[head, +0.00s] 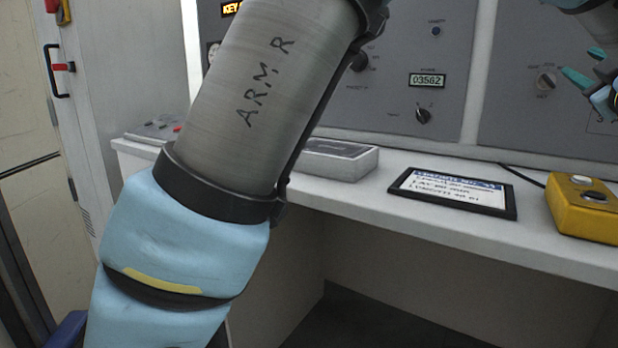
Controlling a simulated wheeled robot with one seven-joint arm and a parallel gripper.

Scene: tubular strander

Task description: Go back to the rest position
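My arm crosses the head view from the lower left to the top and comes back in at the top right. Part of my gripper (582,76) shows at the right edge, with teal finger parts in front of the right-hand panel and above the desk. The picture edge cuts it off, so its opening and anything in it cannot be made out. A grey control panel (450,55) with knobs and a small display reading 03562 stands behind my arm.
A white desk ledge (400,222) runs below the panels. On it are a black-framed card (453,191), a yellow button box (588,205) and a grey tray-like box (338,160) partly behind my arm. A cabinet with a red-marked handle (58,68) stands at left.

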